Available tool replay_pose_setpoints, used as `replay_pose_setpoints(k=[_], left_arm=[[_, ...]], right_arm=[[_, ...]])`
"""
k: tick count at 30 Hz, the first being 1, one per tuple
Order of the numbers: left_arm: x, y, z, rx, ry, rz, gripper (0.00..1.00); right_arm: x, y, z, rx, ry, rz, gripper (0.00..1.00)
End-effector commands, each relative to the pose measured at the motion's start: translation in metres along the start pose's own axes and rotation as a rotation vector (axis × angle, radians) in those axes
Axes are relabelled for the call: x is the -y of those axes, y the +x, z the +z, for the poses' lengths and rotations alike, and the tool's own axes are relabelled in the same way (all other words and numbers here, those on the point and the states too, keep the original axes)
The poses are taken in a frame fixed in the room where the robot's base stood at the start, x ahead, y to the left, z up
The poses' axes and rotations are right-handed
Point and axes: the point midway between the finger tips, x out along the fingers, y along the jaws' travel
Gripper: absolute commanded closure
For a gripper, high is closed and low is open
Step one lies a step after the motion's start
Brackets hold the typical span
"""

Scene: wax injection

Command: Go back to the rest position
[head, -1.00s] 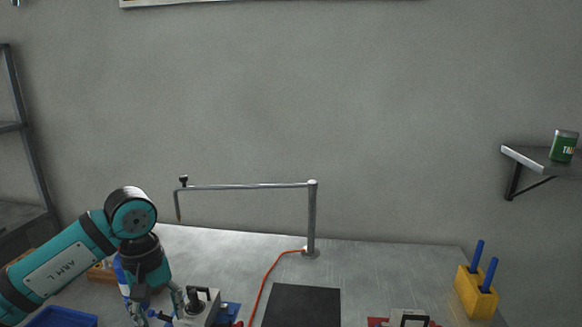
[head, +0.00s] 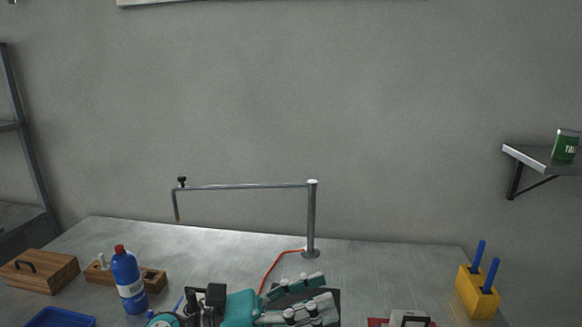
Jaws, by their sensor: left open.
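My left gripper (head: 318,299) is low in the head view, over the black mat (head: 276,297) at the bench's front middle. Its teal arm comes in at the bottom edge, and its fingers point right, spread apart with nothing seen between them. The gripper and arm hide most of the mat. My right gripper is not in view.
The metal bench (head: 380,262) carries a blue bottle (head: 128,283), wooden box (head: 40,272), blue tray (head: 60,318) and yellow block (head: 474,292) with blue-handled tools. A bent metal stand (head: 311,220) with an orange cable rises at the back.

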Motion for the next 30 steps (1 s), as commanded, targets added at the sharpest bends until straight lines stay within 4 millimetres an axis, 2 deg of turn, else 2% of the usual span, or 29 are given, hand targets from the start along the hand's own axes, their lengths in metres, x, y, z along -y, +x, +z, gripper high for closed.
replay_pose_setpoints(k=[3, 5, 6, 8, 10, 12, 14, 15, 18, 21, 23, 24, 30], left_arm=[[-0.032, -0.026, 0.029, 0.333, -0.407, 0.232, 0.53], [-0.053, -0.051, 0.032, 0.494, -0.614, 0.352, 0.53], [-0.067, -0.071, 0.027, 0.6, -0.754, 0.435, 0.53], [-0.085, -0.105, 0.012, 0.757, -0.962, 0.56, 0.53], [-0.099, -0.148, -0.017, 0.936, -1.196, 0.712, 0.53], [-0.101, -0.188, -0.053, 1.099, -1.401, 0.857, 0.53], [-0.095, -0.219, -0.086, 1.23, -1.558, 0.98, 0.53], [-0.087, -0.238, -0.11, 1.314, -1.651, 1.065, 0.53], [-0.056, -0.277, -0.163, 1.505, -1.852, 1.267, 0.53], [-0.021, -0.302, -0.202, 1.655, -1.986, 1.441, 0.53], [-0.001, -0.313, -0.219, 1.726, -2.041, 1.532, 0.53], [0.013, -0.319, -0.229, -1.755, 2.054, -1.577, 0.53], [0.076, -0.339, -0.265, -1.595, 1.778, -1.518, 0.53]], right_arm=[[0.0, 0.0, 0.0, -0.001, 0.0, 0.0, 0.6], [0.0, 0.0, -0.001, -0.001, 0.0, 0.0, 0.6], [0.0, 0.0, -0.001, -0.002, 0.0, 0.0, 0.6], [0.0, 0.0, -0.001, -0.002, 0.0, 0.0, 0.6], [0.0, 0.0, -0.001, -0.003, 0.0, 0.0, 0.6], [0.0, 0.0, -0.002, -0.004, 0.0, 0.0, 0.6], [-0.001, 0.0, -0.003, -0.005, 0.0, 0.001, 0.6], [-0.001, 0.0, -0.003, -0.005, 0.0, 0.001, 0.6], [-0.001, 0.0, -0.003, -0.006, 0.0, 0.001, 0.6], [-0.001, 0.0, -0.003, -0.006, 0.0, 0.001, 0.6], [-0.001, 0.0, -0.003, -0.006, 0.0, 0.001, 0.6], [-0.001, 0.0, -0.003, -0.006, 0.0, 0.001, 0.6], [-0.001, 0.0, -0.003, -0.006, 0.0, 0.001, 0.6]])
